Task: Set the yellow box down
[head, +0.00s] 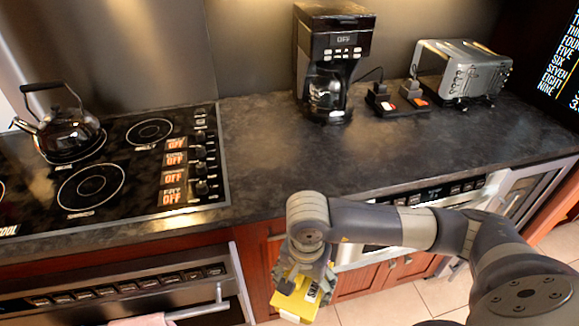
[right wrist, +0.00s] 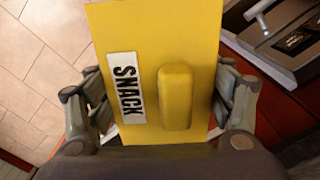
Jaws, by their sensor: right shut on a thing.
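The yellow box (head: 299,297) has a white label reading SNACK, clear in the right wrist view (right wrist: 205,50). My right gripper (head: 309,280) is shut on it, with fingers on both sides of the box. It holds the box in front of the counter, beyond the front edge and over the floor in the head view. The arm and gripper hide part of the box there. My left gripper is not in view.
The dark counter (head: 260,150) has clear room between the stove (head: 110,165) and the toaster (head: 462,72). A coffee maker (head: 330,60) stands at the back, and a kettle (head: 68,130) sits on the stove.

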